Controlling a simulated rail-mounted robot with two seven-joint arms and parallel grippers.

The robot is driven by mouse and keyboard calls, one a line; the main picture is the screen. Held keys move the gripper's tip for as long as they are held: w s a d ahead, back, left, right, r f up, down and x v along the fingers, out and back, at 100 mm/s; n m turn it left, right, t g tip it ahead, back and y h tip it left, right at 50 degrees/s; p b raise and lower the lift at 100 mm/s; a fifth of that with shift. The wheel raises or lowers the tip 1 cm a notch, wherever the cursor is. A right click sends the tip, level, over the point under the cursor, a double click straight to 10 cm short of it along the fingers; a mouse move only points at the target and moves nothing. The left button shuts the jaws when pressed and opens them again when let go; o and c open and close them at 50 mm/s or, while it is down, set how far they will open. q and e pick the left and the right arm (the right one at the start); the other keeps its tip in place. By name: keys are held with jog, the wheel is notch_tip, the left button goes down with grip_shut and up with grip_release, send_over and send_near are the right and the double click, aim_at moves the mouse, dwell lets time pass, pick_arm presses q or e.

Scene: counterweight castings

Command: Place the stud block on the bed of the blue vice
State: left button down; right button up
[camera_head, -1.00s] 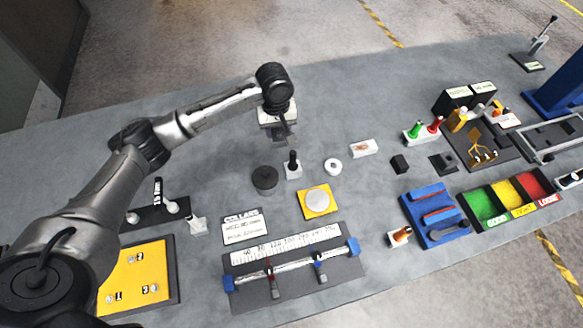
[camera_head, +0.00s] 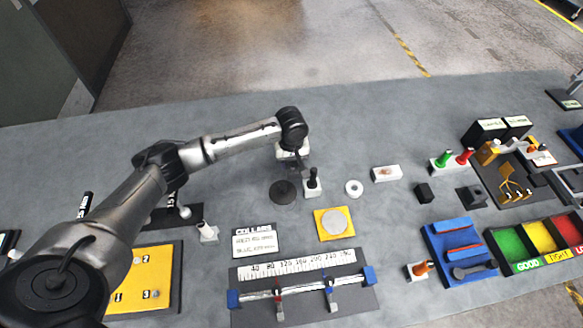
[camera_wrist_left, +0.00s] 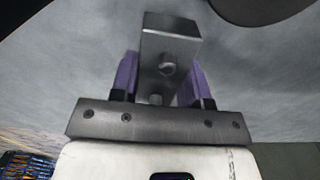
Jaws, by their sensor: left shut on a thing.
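My left gripper (camera_wrist_left: 160,88) is shut on a grey metal block, the stud block (camera_wrist_left: 170,40), held between its purple finger pads. The block has a round feature on the face toward the wrist camera. In the head view, my left gripper (camera_head: 296,160) is beyond the black disc and the black-handled piece; the block is mostly hidden there under the wrist. The blue vice (camera_head: 438,240) stands at the right of the table, with red strips across it and a dark grey handle-like part at its near side. My right gripper is not in view.
A black disc (camera_head: 283,192), a black-handled piece (camera_head: 313,187) and a white ring (camera_head: 354,188) stand near the gripper. A yellow plate (camera_head: 322,230), a white block (camera_head: 386,174) and a small black block (camera_head: 424,193) lie toward the vice. Coloured bins (camera_head: 537,238) adjoin it. The far table is clear.

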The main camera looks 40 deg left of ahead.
aim_at(291, 168)
pick_arm(q)
notch_tip(291, 168, down, 3)
jog(key=shift+f, duration=0.1)
dwell(0.4)
jog(key=c, duration=0.6)
grip_release()
jog(key=shift+f, duration=0.1)
jog(key=shift+r, duration=0.2)
notch_tip(291, 168, up, 10)
jog(key=shift+r+p, duration=0.25)
jog(key=shift+p, duration=0.4)
jog(key=shift+o, duration=0.4)
jog(key=shift+r, duration=0.7)
